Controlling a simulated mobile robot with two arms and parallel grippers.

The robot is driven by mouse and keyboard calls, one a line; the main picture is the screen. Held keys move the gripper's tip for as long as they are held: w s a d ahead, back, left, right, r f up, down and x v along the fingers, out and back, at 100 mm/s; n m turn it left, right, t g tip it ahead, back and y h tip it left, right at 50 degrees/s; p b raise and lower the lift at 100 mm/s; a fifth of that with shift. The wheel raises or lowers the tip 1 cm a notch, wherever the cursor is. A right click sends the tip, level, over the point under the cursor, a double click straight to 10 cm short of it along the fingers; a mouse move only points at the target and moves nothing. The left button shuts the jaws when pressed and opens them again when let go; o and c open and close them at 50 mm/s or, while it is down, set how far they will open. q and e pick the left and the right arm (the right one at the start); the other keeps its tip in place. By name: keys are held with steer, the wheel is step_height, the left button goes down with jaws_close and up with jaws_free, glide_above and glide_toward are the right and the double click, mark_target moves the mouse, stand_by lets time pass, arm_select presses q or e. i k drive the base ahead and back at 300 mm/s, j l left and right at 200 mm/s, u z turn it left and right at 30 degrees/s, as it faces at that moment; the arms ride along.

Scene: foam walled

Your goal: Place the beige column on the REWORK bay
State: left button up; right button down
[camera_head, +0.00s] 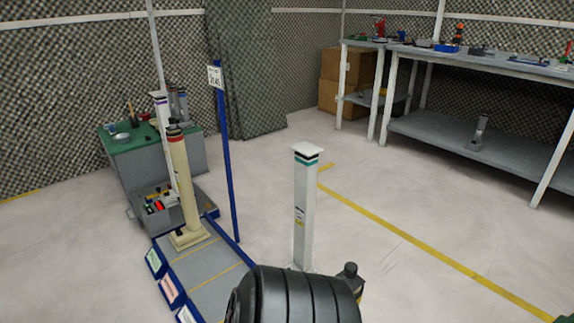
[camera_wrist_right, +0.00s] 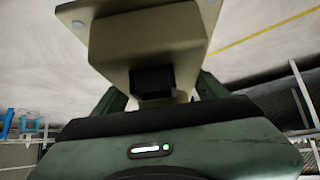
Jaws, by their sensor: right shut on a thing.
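In the wrist view my right gripper (camera_wrist_right: 158,96) has its green fingers shut on a beige column (camera_wrist_right: 150,42), whose square plate with bolts faces the camera. In the head view a beige column (camera_head: 181,185) with a dark and red top stands upright at the far end of a grey, blue-edged bay strip (camera_head: 208,262). No gripper is near that one, and I cannot tell which column the task means. The bays carry green, pink and blue-edged labels too small to read, so I cannot tell which is REWORK. My left gripper is out of view.
A white column (camera_head: 305,215) with a teal band stands on the floor right of the strip. A blue signpost (camera_head: 228,150) rises beside the strip. A green-topped cabinet (camera_head: 150,160) stands behind it. Workbenches (camera_head: 470,128) line the back right.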

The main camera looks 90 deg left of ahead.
mark_target(214, 257)
steer(key=k, duration=0.95)
steer(key=k+u, duration=0.1)
steer(key=u, duration=0.25)
steer(key=k+u, duration=0.1)
steer(key=u, duration=0.3)
steer(key=k+j+u, duration=0.1)
steer(key=u, duration=1.75)
steer(key=i+j+u, duration=0.15)
steer(key=i+u, duration=0.15)
steer(key=i, duration=0.15)
steer(key=i+u, duration=0.3)
steer(key=i, duration=0.6)
